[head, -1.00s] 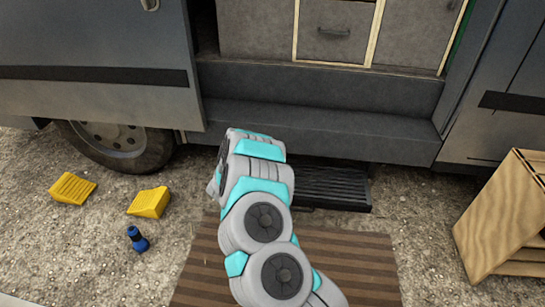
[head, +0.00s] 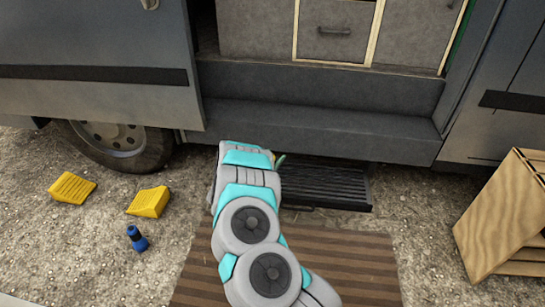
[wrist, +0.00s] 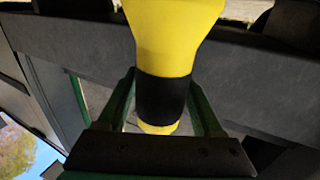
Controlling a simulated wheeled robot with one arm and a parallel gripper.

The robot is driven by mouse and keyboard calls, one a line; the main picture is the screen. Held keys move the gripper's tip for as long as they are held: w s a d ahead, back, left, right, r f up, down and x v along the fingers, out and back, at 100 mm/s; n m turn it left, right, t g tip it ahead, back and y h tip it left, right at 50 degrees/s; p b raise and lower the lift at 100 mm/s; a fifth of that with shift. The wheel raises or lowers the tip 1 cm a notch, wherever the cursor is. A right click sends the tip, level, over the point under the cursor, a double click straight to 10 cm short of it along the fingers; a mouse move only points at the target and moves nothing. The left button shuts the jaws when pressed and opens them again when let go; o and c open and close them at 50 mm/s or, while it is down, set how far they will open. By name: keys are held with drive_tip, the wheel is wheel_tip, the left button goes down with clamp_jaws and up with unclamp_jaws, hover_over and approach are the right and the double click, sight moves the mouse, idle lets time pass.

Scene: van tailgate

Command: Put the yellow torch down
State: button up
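The yellow torch (wrist: 175,30) fills the upper middle of the wrist view, with a black band around its narrower part. The green fingers of my gripper (wrist: 163,95) stand on either side of that band and are shut on it. In the head view my arm hides nearly all of the torch and gripper. Only a small green tip (head: 280,161) shows at the arm's far end, in front of the van's side. What lies directly below the torch is hidden.
The van's sill (head: 330,125) and a black step (head: 325,184) lie ahead. A striped mat (head: 345,268) covers the ground below my arm. Two yellow wheel chocks (head: 72,187) and a blue object (head: 138,239) lie on gravel at left. A wooden crate (head: 500,215) stands at right.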

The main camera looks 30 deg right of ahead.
drive_tip(key=shift+o, duration=0.8)
